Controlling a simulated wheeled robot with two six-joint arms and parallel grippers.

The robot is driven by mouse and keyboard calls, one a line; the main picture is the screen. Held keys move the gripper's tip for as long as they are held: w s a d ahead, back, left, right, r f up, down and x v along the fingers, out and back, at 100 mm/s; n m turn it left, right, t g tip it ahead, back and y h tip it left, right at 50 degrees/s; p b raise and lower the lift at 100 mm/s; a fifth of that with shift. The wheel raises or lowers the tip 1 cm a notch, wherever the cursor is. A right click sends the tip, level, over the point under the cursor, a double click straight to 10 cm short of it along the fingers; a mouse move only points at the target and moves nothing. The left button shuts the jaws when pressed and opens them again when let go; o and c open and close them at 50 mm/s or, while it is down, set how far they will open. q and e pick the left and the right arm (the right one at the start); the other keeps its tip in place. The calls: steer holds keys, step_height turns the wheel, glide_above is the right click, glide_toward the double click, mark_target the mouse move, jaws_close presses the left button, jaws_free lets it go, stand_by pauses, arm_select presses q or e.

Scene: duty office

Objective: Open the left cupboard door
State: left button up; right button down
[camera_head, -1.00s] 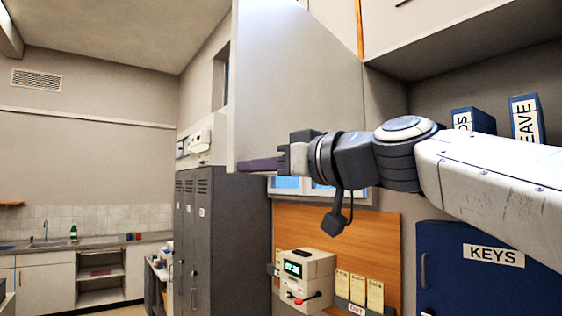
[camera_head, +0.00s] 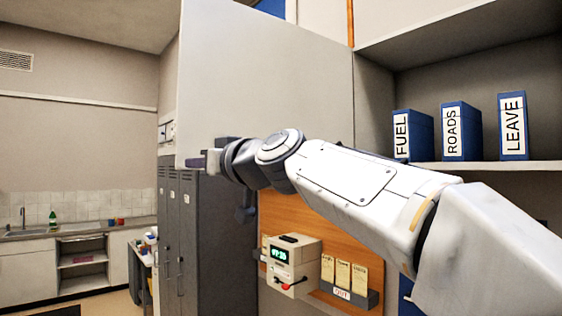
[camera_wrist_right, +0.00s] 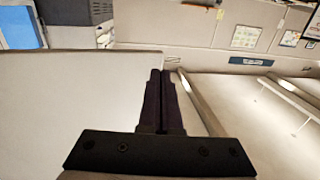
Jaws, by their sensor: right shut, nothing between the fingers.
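The left cupboard door (camera_head: 268,75) is a large pale grey panel in the head view. It stands swung open, out from the wall cupboard, whose inside shows to its right. My right gripper (camera_head: 200,160) is at the door's lower free edge, with the arm reaching across below the panel. In the right wrist view its dark fingers (camera_wrist_right: 163,85) are shut together with nothing between them. A pale panel (camera_wrist_right: 80,95), likely the door, lies beside the fingers there. Whether they touch it I cannot tell. My left gripper is not in view.
Blue binders marked FUEL (camera_head: 412,135), ROADS (camera_head: 461,131) and LEAVE (camera_head: 513,126) stand on the cupboard shelf (camera_head: 480,167). Below are an orange board (camera_head: 275,212), a time clock (camera_head: 291,262) and a card rack (camera_head: 345,292). Grey lockers (camera_head: 195,235) stand left of these.

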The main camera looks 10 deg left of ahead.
steer(key=s+a+b+v, duration=0.2)
steer(key=b+v, duration=0.5)
steer(key=v, duration=0.7)
step_height(320, 180, down, 30)
steer(key=s+d+m+g+h+b, duration=0.1)
steer(key=s+d+m+g+h, duration=0.1)
steer(key=g+h, duration=0.35)
steer(key=s+d+f+g+h, duration=0.1)
steer(key=s+d+f+h, duration=0.1)
steer(key=s+d+f, duration=0.3)
steer(key=s+d+f+m+g+h, duration=0.1)
steer(key=s+d+f, duration=0.5)
steer(key=f, duration=0.7)
steer(key=s+d+f+m+g+h+b, duration=0.1)
steer(key=s+d+f+g+h, duration=0.1)
steer(key=s+d+f+h, duration=0.3)
step_height(320, 180, down, 4)
steer(key=shift+s+d+f, duration=0.1)
steer(key=shift+s+d, duration=0.2)
steer(key=shift+d, duration=0.6)
steer(key=shift+g+h, duration=0.25)
